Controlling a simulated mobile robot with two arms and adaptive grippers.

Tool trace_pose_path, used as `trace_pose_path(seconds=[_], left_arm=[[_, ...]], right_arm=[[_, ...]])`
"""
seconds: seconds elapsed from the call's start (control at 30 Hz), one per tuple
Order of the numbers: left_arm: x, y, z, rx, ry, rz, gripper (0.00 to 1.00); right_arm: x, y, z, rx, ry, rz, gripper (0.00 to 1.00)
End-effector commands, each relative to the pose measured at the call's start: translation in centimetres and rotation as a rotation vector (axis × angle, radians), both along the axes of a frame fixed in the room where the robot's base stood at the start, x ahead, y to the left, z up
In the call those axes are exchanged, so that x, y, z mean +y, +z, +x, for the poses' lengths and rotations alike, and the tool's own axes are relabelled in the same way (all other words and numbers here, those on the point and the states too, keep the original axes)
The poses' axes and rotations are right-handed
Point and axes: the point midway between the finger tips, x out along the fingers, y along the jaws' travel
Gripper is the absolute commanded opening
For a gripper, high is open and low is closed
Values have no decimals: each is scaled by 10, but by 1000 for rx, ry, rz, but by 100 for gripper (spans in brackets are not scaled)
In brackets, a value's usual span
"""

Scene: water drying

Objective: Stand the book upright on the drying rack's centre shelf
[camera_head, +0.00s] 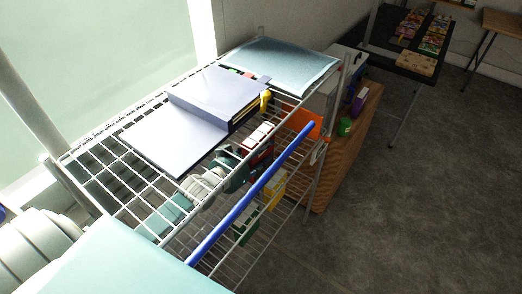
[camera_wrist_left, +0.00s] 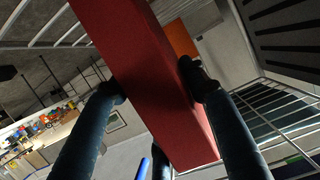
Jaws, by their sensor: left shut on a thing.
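The red book (camera_head: 258,159) is under the rack's top wire shelf, seen partly through and beside its wires. My left gripper (camera_head: 240,166) is shut on it. The drying rack (camera_head: 110,158) is white wire, with a centre level below the top shelf. I cannot tell whether the book touches the centre shelf. My right gripper is not in view.
An open binder (camera_head: 172,140) and a light blue cloth (camera_head: 285,64) lie on the top shelf. A blue bar (camera_head: 250,194) runs along the rack's front. Green and yellow boxes (camera_head: 274,188) sit lower. An orange item (camera_head: 302,122) stands beyond the book.

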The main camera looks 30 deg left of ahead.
Motion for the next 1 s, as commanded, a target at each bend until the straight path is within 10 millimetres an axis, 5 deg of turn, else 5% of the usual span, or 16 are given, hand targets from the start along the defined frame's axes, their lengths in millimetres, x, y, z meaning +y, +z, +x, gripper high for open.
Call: trace_pose_path(seconds=[0.1,0.47,1.0], left_arm=[[0,-1,0,1,0,0,62],[0,3,0,1,0,0,63],[13,28,-93,4,0,1,63]], right_arm=[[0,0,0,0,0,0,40],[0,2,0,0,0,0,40],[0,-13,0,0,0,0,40]])
